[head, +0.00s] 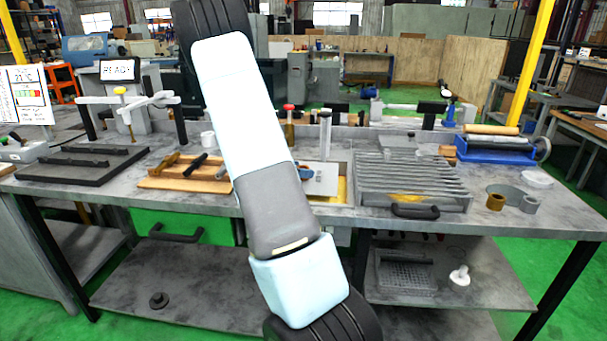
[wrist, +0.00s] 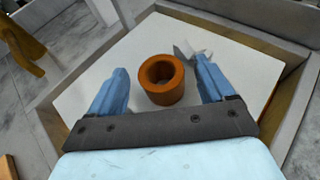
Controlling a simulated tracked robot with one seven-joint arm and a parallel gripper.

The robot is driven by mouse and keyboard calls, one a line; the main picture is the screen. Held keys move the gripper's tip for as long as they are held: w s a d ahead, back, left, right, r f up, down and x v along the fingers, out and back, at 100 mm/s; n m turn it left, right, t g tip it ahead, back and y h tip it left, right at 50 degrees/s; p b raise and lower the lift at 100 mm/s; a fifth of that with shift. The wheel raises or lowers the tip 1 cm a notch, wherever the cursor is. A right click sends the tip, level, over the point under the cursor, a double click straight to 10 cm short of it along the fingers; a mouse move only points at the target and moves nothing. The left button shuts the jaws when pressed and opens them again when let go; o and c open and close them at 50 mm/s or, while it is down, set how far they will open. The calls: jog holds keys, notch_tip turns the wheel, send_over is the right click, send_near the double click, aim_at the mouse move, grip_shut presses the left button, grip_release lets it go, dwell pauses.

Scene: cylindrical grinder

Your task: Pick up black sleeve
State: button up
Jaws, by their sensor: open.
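No black sleeve is clear in the wrist view. An orange-brown ring-shaped sleeve (wrist: 162,79) stands there on a white plate (wrist: 95,98), its open bore facing up. My gripper (wrist: 161,66) is open, with one blue finger on each side of this sleeve and gaps between. In the head view a small dark cylindrical piece (head: 196,164) lies on a wooden board (head: 165,183), and a black flanged piece (head: 158,300) sits on the lower shelf. I cannot tell whether either is the black sleeve. My arm hides part of the bench.
Raised grey walls (wrist: 262,40) frame the white plate. A ribbed grey rack (head: 412,178) stands right of my arm, and a brass-coloured ring (head: 495,201) lies farther right. A dark tray (head: 75,165) with black bars is at the left.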

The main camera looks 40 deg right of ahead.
jog(key=c, duration=1.4)
grip_shut()
jog(key=shift+r, duration=0.1)
